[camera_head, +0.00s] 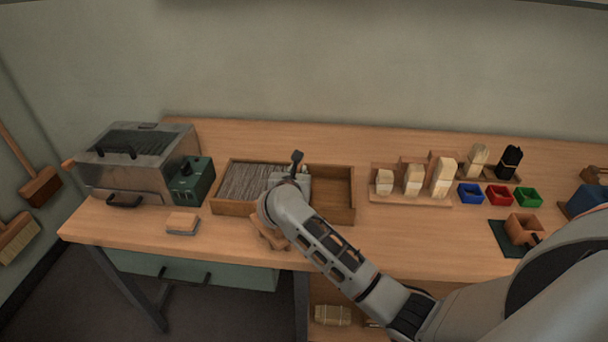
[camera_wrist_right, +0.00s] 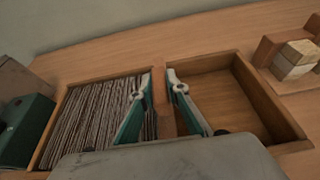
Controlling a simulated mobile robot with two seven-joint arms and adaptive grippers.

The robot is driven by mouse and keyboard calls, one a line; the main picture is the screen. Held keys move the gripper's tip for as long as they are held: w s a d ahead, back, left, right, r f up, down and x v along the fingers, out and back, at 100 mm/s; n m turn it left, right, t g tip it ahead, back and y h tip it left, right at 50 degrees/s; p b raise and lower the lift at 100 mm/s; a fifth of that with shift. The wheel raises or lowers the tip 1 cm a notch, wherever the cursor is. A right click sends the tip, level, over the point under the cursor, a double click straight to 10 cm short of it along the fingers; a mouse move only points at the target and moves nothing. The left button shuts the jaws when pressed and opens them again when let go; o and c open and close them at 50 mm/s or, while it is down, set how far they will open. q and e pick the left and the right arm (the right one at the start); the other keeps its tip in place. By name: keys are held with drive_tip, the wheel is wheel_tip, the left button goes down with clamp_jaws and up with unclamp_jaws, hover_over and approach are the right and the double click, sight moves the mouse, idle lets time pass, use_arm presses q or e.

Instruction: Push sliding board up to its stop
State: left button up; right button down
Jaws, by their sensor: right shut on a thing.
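The shallow wooden box (camera_head: 230,208) lies in the middle of the bench, its left part filled with thin grey strips (camera_head: 250,182) standing in rows and its right part (camera_head: 335,186) empty. The upright sliding board (camera_wrist_right: 161,95) separates the strips from the empty part in the right wrist view. My right gripper (camera_wrist_right: 160,80) is over the box with one finger on each side of this board, shut on it. Its fingers hide parts of the board and the strips beside it. Whether the board touches the strips is hard to tell. My left gripper is out of view.
A metal machine (camera_head: 125,170) with a green box (camera_head: 190,182) stands left of the wooden box. A small block (camera_head: 183,222) lies near the front edge. Wooden blocks (camera_head: 413,180) and coloured bins (camera_head: 498,196) stand to the right.

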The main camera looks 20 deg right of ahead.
drive_tip(key=shift+w+a+r, duration=0.1)
drive_tip(key=shift+r, duration=0.15)
drive_tip(key=c, duration=2.1)
unclamp_jaws()
drive_tip(key=shift+o, duration=0.7)
drive_tip(key=shift+w+a+f, duration=0.1)
drive_tip(key=shift+a+f, duration=0.05)
drive_tip(key=shift+s+a, duration=0.2)
drive_tip(key=shift+s, duration=0.25)
drive_tip(key=v, duration=1.1)
drive_tip(key=shift+s, duration=0.1)
